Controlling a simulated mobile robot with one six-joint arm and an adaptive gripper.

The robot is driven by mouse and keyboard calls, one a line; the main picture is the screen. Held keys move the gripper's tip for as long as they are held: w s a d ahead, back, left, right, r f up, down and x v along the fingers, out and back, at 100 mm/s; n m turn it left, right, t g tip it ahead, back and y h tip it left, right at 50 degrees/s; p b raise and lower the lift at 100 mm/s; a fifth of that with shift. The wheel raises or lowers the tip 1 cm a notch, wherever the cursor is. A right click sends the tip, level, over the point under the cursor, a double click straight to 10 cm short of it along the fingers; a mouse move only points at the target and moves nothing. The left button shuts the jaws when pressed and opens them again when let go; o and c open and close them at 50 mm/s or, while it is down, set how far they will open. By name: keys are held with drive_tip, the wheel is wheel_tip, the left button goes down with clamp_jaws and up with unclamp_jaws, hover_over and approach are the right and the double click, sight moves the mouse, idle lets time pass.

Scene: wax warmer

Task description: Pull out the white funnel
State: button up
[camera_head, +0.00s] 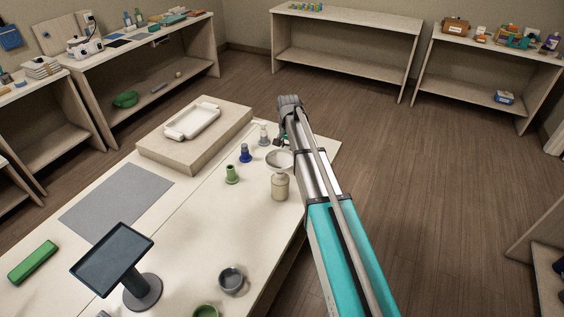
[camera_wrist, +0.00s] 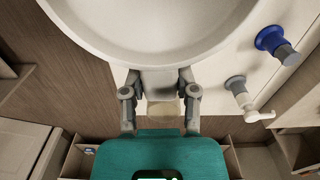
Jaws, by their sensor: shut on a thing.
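The white funnel (camera_head: 280,159) shows as a wide round bowl near the right edge of the table, just behind a cream canister (camera_head: 280,187). In the wrist view the funnel (camera_wrist: 155,25) fills the top middle, its round rim very close to the camera. My gripper (camera_wrist: 160,82) has its two grey fingers on either side of the funnel's near edge and is shut on it. In the head view my gripper (camera_head: 279,141) is small and partly hidden by my arm. The underside of the funnel is hidden, so I cannot tell whether it rests in anything.
A blue bottle (camera_head: 245,153), a green bottle (camera_head: 231,174) and a white pump bottle (camera_head: 264,132) stand close left of the funnel. A white tray (camera_head: 193,121) sits on a raised block. A dark stand (camera_head: 141,290) is at the front. Open floor lies right of the table.

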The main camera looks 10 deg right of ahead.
clamp_jaws()
drive_tip(key=shift+r+p, duration=0.45)
drive_tip(key=shift+p, duration=0.05)
idle(0.5)
drive_tip(key=shift+r+p, duration=1.2)
drive_tip(key=shift+r, duration=0.05)
drive_tip(key=shift+r, duration=0.15)
wheel_tip(320, 180, up, 6)
drive_tip(key=p, duration=0.6)
idle(0.4)
